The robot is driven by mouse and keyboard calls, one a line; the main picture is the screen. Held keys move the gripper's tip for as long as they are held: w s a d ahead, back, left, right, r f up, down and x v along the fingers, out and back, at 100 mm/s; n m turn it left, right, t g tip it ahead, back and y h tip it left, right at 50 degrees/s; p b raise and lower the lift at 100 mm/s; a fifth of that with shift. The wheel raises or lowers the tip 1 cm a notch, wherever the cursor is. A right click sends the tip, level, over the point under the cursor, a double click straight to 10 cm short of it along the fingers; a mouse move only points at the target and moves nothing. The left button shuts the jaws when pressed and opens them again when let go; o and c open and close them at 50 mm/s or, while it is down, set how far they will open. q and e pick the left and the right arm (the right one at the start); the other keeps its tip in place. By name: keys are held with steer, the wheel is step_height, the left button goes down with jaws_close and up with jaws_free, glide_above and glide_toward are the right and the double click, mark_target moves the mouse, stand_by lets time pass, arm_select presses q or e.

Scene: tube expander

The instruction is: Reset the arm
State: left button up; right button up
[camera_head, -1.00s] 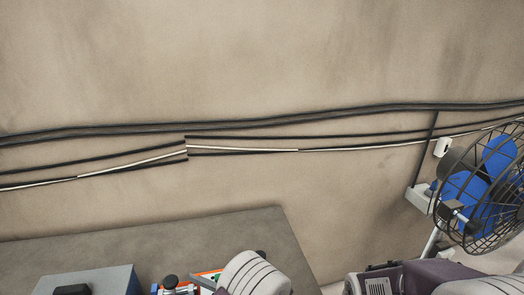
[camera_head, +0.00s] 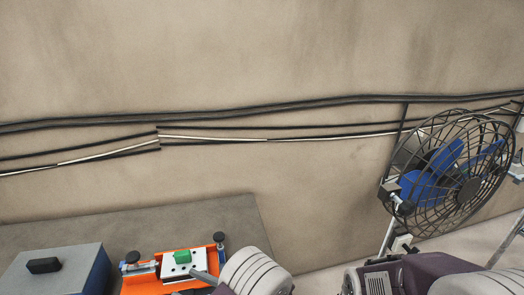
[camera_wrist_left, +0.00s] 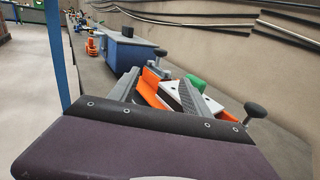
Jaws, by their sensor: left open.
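My left gripper (camera_wrist_left: 160,82) is open in the left wrist view, with its two grey fingers apart. They reach toward an orange fixture (camera_wrist_left: 151,77) with a white plate and a green block (camera_wrist_left: 196,83). I see nothing held between the fingers; whether they touch the fixture I cannot tell. In the head view the orange fixture (camera_head: 205,253) lies on the grey table, with the green block (camera_head: 182,257) on its plate and black knobs at its ends. My pale ringed arm link covers its right end. My right gripper is outside the views.
A grey-blue box (camera_head: 62,275) with a black handle stands left of the fixture. The grey table (camera_head: 190,220) is bare behind them. A caged blue fan (camera_head: 450,180) stands at right. Cables (camera_head: 250,108) run along the wall.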

arm_select(q)
steer(key=s+a+r+n+g, duration=0.2)
steer(key=a+r+n+g, duration=0.4)
steer(key=a, duration=0.4)
steer(key=s+a+f+n+g+h, duration=0.2)
steer(key=s+n+g+h, duration=0.35)
steer(key=s, duration=0.45)
steer(key=s+d+f+n+t+h, duration=0.1)
steer(key=s+d+f+n+h, duration=0.35)
steer(key=n+h, duration=0.25)
steer(key=w+d+f+n+t+h, duration=0.3)
steer(key=w+d+n+t+h, duration=0.1)
steer(key=d, duration=0.4)
steer(key=w+t, duration=0.1)
steer(key=w, duration=0.1)
steer(key=shift+w+d, duration=0.3)
steer(key=shift+d, duration=0.1)
steer(key=shift+o, duration=0.2)
